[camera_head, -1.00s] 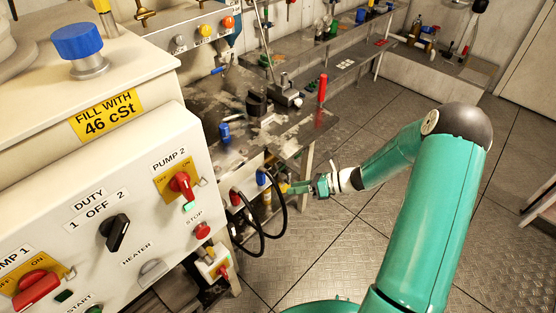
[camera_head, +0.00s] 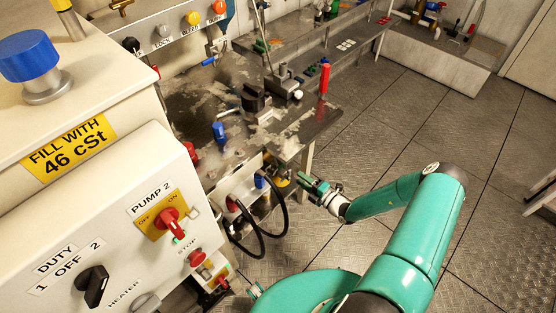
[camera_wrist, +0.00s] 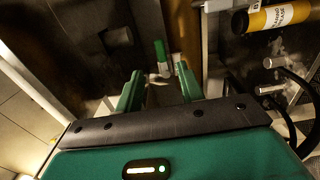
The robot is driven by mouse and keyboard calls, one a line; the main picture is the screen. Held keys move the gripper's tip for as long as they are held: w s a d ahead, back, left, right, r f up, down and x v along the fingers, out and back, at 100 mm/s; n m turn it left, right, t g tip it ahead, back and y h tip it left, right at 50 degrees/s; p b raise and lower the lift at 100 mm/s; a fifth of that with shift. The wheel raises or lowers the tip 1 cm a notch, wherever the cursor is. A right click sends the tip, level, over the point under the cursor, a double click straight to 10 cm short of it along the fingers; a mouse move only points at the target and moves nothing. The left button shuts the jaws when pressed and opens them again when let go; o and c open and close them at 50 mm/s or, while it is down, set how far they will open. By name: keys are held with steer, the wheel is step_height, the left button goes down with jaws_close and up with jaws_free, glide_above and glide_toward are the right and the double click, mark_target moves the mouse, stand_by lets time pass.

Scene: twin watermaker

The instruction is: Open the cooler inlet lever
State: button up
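My gripper (camera_head: 306,184) is low in front of the workbench's front edge in the head view. In the wrist view its two green fingers (camera_wrist: 160,88) are apart, with nothing seen clamped between them. A small green handle with a pale end (camera_wrist: 161,56) is beyond the fingertips, roughly in line with the gap. It may be the cooler inlet lever, but no label on it is readable. I cannot make it out for sure in the head view. A dark, shadowed space surrounds it.
The control panel (camera_head: 120,225) fills the left front. Black hoses (camera_head: 283,210) loop below the workbench (camera_head: 250,145), left of my gripper. A black and yellow cylinder (camera_wrist: 277,18) is at the wrist view's upper right. Open floor (camera_head: 400,130) lies to the right.

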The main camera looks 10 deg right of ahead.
mark_target(283, 166)
steer(key=x, duration=1.2)
steer(key=shift+w+a, duration=0.25)
steer(key=shift+a, duration=0.05)
steer(key=shift+c, duration=0.5)
jaws_close()
